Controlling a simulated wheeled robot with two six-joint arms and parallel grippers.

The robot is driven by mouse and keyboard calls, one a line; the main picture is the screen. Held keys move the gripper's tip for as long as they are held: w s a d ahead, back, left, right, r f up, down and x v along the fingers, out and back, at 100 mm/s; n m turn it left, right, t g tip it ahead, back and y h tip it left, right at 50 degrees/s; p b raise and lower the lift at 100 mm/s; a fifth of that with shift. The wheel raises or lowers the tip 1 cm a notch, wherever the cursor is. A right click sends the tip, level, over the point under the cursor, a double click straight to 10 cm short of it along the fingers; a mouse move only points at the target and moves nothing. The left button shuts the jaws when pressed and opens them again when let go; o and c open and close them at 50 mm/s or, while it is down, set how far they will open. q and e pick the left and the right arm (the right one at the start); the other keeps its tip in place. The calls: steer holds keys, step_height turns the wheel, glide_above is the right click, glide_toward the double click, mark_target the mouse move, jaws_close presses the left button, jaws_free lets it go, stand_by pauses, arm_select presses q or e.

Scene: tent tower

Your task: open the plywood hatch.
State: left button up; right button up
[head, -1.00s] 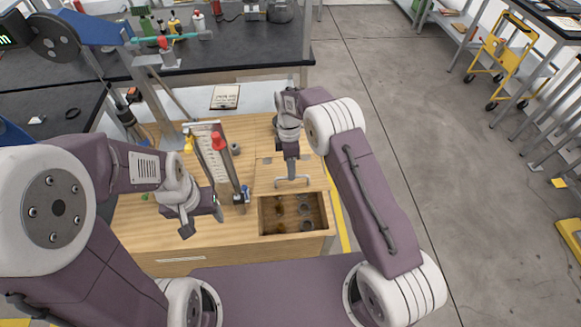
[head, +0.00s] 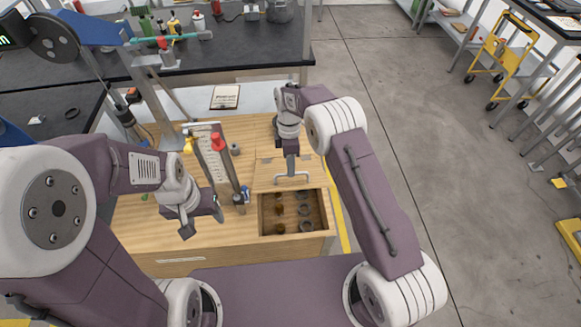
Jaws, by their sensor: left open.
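The plywood hatch (head: 264,177) is a light wooden panel with hinges along its far edge, in the worktop on the right. It is raised at its near edge, and the compartment (head: 262,216) below shows several dark rings and round brown pieces. My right gripper (head: 291,174) reaches down to the hatch's grey bar handle (head: 279,180) and appears closed on it; the fingertips are small in view. My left gripper (head: 203,221) is open and empty above the worktop, left of the compartment.
The wooden worktop (head: 150,240) is clear at front left. A dark bench (head: 250,50) stands behind.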

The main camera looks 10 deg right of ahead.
step_height(320, 180, up, 8)
steer(key=w, duration=0.1)
steer(key=shift+w+f, duration=0.15)
